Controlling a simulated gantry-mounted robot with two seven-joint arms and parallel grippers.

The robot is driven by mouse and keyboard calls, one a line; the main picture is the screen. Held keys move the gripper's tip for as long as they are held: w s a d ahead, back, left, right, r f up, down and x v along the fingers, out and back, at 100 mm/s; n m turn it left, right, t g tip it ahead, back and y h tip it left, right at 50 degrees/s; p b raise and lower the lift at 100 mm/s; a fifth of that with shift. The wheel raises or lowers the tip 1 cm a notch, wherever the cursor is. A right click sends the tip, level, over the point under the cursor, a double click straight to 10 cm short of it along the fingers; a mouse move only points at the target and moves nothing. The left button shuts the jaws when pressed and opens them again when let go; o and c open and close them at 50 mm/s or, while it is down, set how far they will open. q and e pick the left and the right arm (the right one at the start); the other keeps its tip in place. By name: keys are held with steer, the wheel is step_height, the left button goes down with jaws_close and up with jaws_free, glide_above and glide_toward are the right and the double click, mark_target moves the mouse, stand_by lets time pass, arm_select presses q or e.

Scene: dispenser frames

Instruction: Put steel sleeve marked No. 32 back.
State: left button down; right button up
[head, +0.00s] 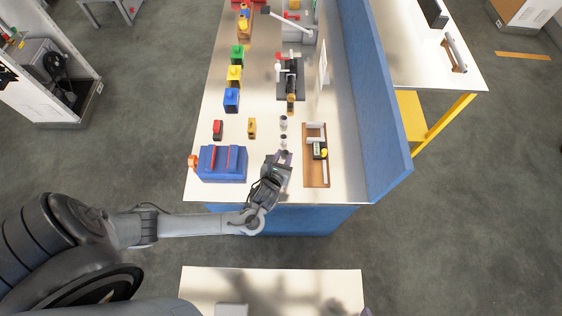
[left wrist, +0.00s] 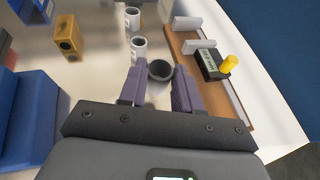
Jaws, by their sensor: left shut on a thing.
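My left gripper (head: 279,157) is over the near end of the bench. In the left wrist view, its purple fingers (left wrist: 160,88) are shut on a round sleeve (left wrist: 160,71) with a dark open bore, held upright between them. I see no readable number on it. Two other pale metal sleeves stand in a row just beyond it, a nearer one (left wrist: 138,46) and a farther one (left wrist: 133,17); the row also shows in the head view (head: 283,139).
Right of the gripper lies a wooden board (head: 317,175) with pale blocks and a black labelled block with a yellow knob (left wrist: 229,64). A blue box (head: 222,163) is left. An ochre block (left wrist: 67,35) stands beyond. A blue wall (head: 385,120) bounds the right side.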

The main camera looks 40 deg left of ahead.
arm_select(q)
steer(key=shift+a+f, duration=0.35)
steer(key=shift+a, duration=0.1)
steer(key=shift+f+b, duration=0.35)
steer(key=shift+f, duration=1.65)
steer(key=shift+f, duration=0.15)
steer(key=c, duration=0.8)
jaws_free()
